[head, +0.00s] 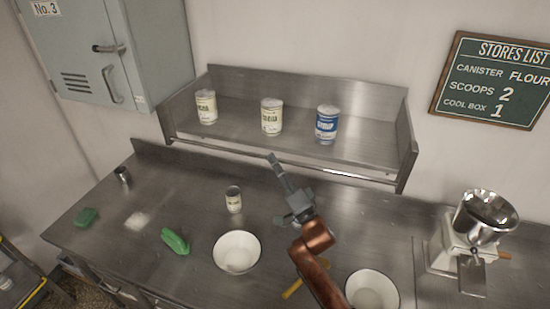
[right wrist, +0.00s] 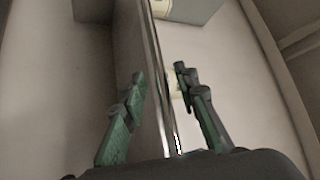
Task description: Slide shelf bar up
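The shelf bar (head: 340,171) is a thin metal rail along the lower front of the steel wall shelf (head: 358,150). It seems to be at the bottom of the shelf front. My right gripper (head: 273,160) reaches up to the bar near its middle. In the right wrist view the shiny bar (right wrist: 160,75) runs between the two spread fingers of the gripper (right wrist: 160,95), with a gap visible on both sides. I cannot tell how deep the bar lies between the fingers. My left gripper is not in view.
Two cream cans (head: 206,107) (head: 271,117) and a blue can (head: 326,124) stand on the shelf. A locker (head: 110,50) hangs at left.

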